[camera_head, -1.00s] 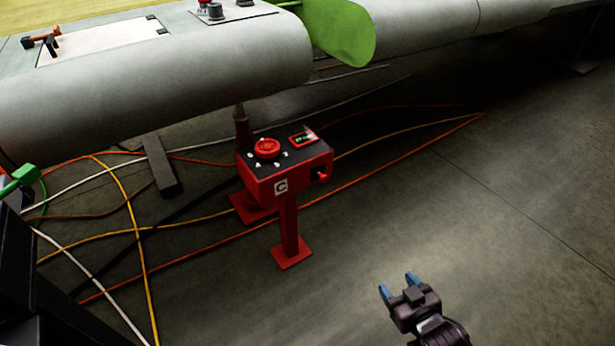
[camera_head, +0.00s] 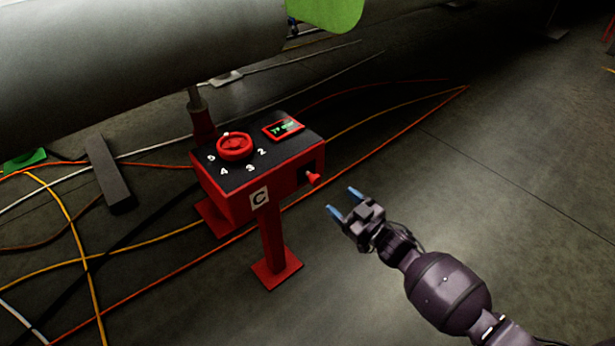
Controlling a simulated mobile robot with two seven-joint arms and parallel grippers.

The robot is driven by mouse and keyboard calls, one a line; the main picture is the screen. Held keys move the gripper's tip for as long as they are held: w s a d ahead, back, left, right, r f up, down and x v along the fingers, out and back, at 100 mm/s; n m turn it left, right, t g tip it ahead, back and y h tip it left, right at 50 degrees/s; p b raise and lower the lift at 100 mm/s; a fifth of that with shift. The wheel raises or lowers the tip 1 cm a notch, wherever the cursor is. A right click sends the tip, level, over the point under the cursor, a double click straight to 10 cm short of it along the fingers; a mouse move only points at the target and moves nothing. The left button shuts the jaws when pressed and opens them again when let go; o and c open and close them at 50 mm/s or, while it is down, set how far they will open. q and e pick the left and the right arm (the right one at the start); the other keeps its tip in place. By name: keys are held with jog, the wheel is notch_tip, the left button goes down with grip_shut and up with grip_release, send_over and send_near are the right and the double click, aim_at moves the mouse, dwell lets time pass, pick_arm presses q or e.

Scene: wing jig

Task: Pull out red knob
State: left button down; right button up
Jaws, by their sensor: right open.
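A small red knob (camera_head: 313,178) sticks out of the right side face of the red control box (camera_head: 228,205), which is marked C. The box stands on a red post with a foot plate. Its black top carries a round red dial (camera_head: 235,146) with numbers around it and a small green-lit display (camera_head: 283,129). My right gripper (camera_head: 342,202) is open and empty, with blue fingertips. It is a little to the right of and below the red knob in the picture, apart from it. My left gripper is not in view.
A large grey wing-like body (camera_head: 130,70) hangs over the back left, with a green flap (camera_head: 330,12) at its edge. Orange, yellow and white cables cross the floor around the post. The floor (camera_head: 500,210) on the right is clear.

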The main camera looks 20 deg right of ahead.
aim_at(317, 182)
jog(key=b+x, duration=0.2)
jog(key=x, duration=0.7)
jog(key=shift+w+f, duration=0.15)
jog(key=shift+w, duration=0.05)
jog(key=shift+w+a+r+b, duration=0.25)
jog(key=shift+w+b, duration=0.1)
jog(key=shift+w, duration=0.25)
